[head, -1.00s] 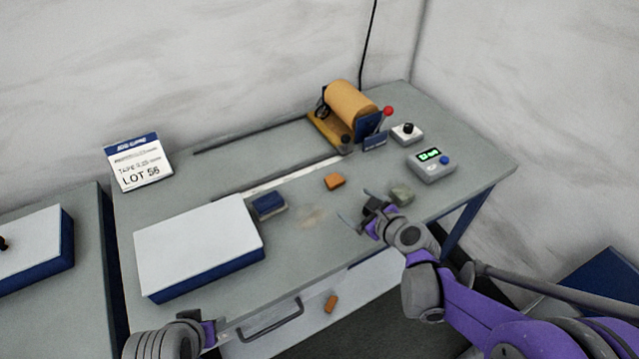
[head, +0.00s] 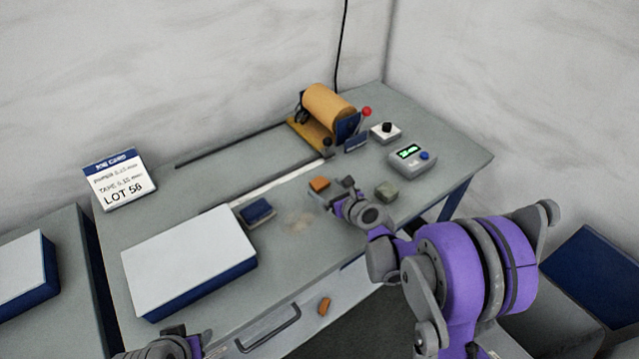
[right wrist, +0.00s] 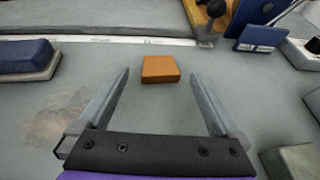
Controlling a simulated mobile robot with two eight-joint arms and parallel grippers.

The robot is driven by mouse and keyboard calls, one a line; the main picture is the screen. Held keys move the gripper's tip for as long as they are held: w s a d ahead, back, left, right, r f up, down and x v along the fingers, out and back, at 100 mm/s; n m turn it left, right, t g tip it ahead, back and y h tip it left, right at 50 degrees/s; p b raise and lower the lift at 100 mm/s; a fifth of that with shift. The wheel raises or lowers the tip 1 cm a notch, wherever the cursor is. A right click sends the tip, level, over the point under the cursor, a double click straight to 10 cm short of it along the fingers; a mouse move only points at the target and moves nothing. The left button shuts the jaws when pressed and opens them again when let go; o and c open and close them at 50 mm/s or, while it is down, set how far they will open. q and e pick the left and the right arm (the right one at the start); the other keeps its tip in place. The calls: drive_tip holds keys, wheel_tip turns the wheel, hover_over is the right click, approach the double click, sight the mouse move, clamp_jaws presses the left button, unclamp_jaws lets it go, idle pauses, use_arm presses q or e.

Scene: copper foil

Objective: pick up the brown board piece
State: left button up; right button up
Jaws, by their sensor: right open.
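The brown board piece (head: 319,184) is a small orange-brown block lying flat on the grey table. In the right wrist view the same piece (right wrist: 160,69) sits centred just ahead of the jaw opening, near the level of the fingertips. My right gripper (head: 331,190) is open and empty, low over the table right beside the piece. Its two fingers are spread wider than the piece, and no contact shows. My left gripper (head: 192,343) is only partly in view at the bottom edge; its jaws cannot be made out.
A dark blue block (head: 257,211) and a white-topped box (head: 189,258) lie left. A grey-green block (head: 386,191) is right of my right gripper. The copper roll (head: 327,109) and meter (head: 412,158) stand behind. Another orange piece (head: 324,306) shows by the drawer front.

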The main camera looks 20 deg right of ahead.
sight(321, 184)
drive_tip(key=shift+x, duration=1.55)
drive_tip(key=shift+d, duration=0.1)
drive_tip(key=shift+c, duration=0.2)
drive_tip(key=c, duration=1.3)
wheel_tip(321, 184, up, 10)
drive_tip(key=shift+r+p, duration=0.1)
drive_tip(key=shift+p, duration=0.3)
drive_tip(key=shift+c, duration=0.2)
drive_tip(key=shift+s, duration=0.1)
